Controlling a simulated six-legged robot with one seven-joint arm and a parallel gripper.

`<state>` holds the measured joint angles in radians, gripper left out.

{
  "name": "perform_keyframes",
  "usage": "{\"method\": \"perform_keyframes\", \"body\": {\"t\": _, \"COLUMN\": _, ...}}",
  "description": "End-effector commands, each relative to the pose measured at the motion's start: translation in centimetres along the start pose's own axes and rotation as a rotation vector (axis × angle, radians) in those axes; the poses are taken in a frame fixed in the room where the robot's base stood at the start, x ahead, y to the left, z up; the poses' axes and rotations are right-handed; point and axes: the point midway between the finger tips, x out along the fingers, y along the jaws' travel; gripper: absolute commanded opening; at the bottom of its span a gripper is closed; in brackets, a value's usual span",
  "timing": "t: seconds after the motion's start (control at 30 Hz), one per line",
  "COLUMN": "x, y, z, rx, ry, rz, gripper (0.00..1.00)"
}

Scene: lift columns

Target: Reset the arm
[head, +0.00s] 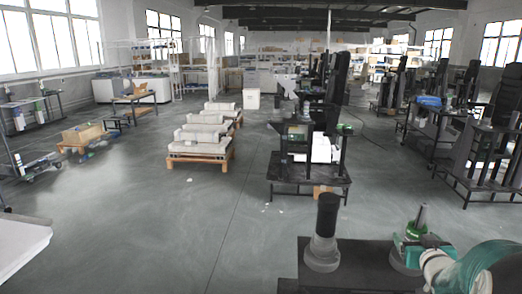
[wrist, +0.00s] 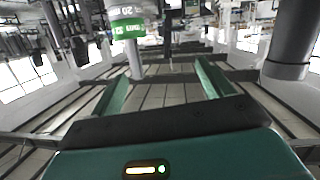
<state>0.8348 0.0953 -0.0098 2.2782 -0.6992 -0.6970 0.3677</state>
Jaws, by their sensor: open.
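In the wrist view my gripper (wrist: 163,68) is open, its two green fingers spread apart with nothing between them. A white and green cylinder (wrist: 127,22) with printed marks is at the top, beyond the left finger. A dark column with a grey end (wrist: 289,50) is at the upper right, outside the fingers. In the head view my teal and white arm is folded low at the lower right; I cannot make out the fingers there. A dark column with a grey base (head: 323,232) stands upright left of my arm, apart from it.
A dark table with black columns and a white box (head: 312,149) stands ahead. Pale blocks on wooden pallets (head: 200,146) are left of it. More dark workbenches (head: 440,130) line the right. A white surface edge (head: 20,243) is at lower left. The grey floor between is open.

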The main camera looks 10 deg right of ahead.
Motion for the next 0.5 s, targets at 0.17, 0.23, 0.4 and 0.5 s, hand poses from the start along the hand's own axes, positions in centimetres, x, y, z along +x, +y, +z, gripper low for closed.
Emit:
{"method": "perform_keyframes", "body": {"t": 0.17, "x": -2.9, "y": -7.0, "z": -3.1, "rx": -0.043, "ry": -0.145, "rz": 0.029, "gripper": 0.8}}
{"method": "perform_keyframes", "body": {"t": 0.23, "x": -4.7, "y": -9.6, "z": -3.5, "rx": -0.049, "ry": -0.213, "rz": 0.026, "gripper": 0.8}}
{"method": "perform_keyframes", "body": {"t": 0.4, "x": -10.6, "y": -15.8, "z": -3.5, "rx": -0.06, "ry": -0.386, "rz": -0.026, "gripper": 0.8}}
{"method": "perform_keyframes", "body": {"t": 0.5, "x": -15.0, "y": -19.5, "z": -2.7, "rx": -0.069, "ry": -0.496, "rz": -0.09, "gripper": 0.8}}
